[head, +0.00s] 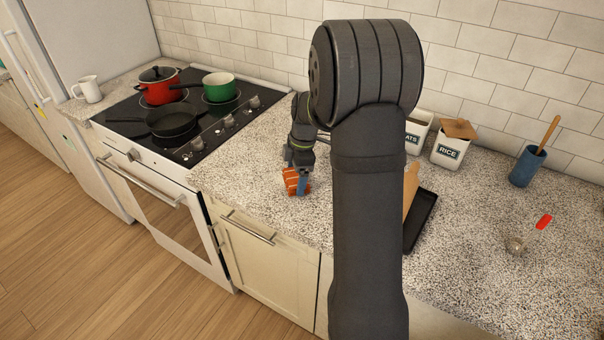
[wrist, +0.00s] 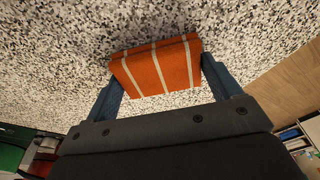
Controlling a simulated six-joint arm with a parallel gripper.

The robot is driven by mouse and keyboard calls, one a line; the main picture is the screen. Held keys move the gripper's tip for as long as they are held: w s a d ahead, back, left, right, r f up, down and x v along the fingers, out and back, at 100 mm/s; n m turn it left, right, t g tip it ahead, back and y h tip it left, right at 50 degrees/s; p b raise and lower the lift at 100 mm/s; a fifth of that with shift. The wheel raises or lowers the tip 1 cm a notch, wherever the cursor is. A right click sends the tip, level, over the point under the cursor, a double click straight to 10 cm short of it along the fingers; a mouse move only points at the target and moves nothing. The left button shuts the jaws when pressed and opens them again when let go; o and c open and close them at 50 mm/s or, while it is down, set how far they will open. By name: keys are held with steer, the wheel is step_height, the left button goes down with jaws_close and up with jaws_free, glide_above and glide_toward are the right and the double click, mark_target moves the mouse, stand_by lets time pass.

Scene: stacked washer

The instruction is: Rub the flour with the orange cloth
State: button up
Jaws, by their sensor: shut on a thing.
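The orange cloth (head: 291,182) with pale stripes is folded into a block at the counter, right of the stove. It also shows in the wrist view (wrist: 158,68), between the two blue fingers. My gripper (head: 298,180) is shut on it and points down at the speckled countertop. I cannot tell whether the cloth touches the counter. I cannot make out any flour on the speckled surface.
The stove (head: 190,115) carries a red pot (head: 158,88), a green pot (head: 219,87) and a black pan (head: 172,121).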

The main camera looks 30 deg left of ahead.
mark_target(268, 173)
steer(key=shift+a, duration=4.65)
steer(key=shift+d, duration=5.75)
steer(key=shift+s+a+f, duration=0.1)
steer(key=shift+s+a, duration=0.05)
steer(key=shift+s, duration=0.05)
steer(key=shift+a, duration=5.5)
steer(key=shift+d, duration=5.75)
steer(key=shift+a+r, duration=0.1)
steer(key=shift+r, duration=4)
